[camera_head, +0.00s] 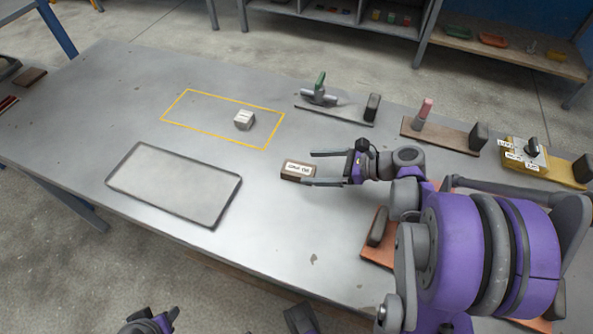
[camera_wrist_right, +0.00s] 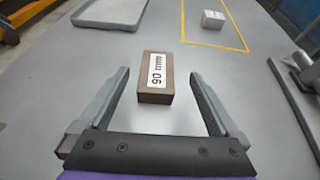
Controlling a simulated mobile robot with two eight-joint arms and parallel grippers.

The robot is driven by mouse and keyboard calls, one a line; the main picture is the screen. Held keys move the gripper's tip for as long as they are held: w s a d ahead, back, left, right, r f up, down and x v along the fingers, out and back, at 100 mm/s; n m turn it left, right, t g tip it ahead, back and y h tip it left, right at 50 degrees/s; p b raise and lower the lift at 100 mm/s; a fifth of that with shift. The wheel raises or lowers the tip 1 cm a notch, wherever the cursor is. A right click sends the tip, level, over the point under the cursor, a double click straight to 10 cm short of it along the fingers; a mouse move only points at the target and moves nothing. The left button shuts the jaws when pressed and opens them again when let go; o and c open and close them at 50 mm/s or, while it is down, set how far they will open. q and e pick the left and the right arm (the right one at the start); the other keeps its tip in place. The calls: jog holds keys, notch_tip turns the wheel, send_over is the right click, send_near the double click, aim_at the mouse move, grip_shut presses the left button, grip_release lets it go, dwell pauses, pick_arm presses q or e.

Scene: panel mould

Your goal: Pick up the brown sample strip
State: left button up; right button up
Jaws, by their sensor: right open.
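The brown sample strip (camera_head: 298,171) is a small brown block with a white label on the grey table; in the right wrist view the strip (camera_wrist_right: 155,94) has a label reading "90 mm". My right gripper (camera_head: 309,168) is open, with its fingers pointing left in the head view. In the right wrist view the gripper (camera_wrist_right: 159,74) has one finger on each side of the strip, with a visible gap on both sides. The strip's far end reaches slightly past the fingertips. How high the fingers are above the table is hard to tell. My left gripper's fingers are not seen.
A grey tray (camera_head: 175,184) lies to the left. A yellow outlined rectangle (camera_head: 176,122) with a pale block (camera_head: 244,120) is further back. Several fixtures with dark blocks, including a green-handled one (camera_head: 319,92), line the back right. The table between tray and strip is clear.

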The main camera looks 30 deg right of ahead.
aim_at(298, 168)
jog(key=b+x, duration=0.1)
jog(key=x, duration=0.5)
jog(key=shift+w+a+f, duration=0.1)
jog(key=shift+a+f, duration=0.15)
jog(key=shift+a, duration=0.05)
grip_shut()
